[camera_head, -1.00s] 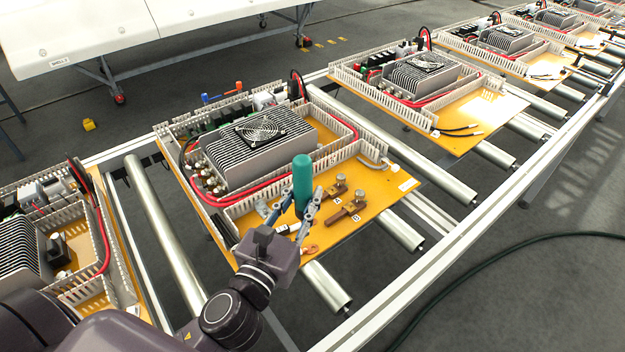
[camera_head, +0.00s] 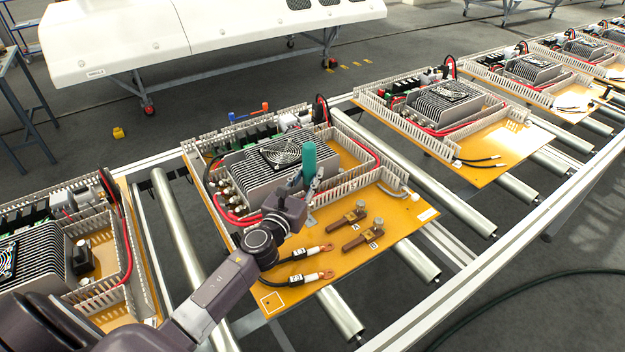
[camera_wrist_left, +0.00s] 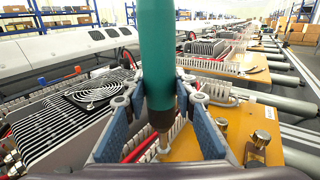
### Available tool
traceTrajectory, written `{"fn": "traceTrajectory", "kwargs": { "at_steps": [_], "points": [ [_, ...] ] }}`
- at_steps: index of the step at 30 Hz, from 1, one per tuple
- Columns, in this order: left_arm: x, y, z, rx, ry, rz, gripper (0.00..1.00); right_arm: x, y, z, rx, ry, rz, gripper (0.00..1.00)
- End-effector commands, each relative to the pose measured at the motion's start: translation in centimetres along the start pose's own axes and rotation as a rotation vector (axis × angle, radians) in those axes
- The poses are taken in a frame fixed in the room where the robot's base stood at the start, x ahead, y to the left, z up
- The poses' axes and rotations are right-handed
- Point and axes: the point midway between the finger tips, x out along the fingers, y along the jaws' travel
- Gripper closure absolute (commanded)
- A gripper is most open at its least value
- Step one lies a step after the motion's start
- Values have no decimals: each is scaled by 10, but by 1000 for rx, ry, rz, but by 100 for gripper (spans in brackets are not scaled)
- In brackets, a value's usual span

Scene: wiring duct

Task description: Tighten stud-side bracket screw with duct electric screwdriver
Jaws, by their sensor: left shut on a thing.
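The teal electric screwdriver (camera_head: 309,160) is held upright in my left gripper (camera_head: 303,190), above the front part of the nearest panel. In the left wrist view the screwdriver (camera_wrist_left: 157,50) stands between the two blue-padded fingers (camera_wrist_left: 160,110), which close on its body. Its dark lower end points down towards the panel near the white slotted duct (camera_wrist_left: 168,134). My right gripper is not in view.
The orange panel (camera_head: 370,262) rests on the roller conveyor. More panels stand to either side.

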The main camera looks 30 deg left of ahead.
Motion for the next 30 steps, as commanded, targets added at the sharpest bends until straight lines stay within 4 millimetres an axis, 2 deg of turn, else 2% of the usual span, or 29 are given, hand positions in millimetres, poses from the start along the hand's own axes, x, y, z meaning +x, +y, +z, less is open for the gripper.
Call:
{"fn": "traceTrajectory", "kwargs": {
  "at_steps": [11, 30],
  "points": [
    [0, 0, 2, 0, -2, 0, 100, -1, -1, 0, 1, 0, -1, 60],
    [0, 0, -47, 0, -2, 0, 100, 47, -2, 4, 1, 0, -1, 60]
  ]
}}
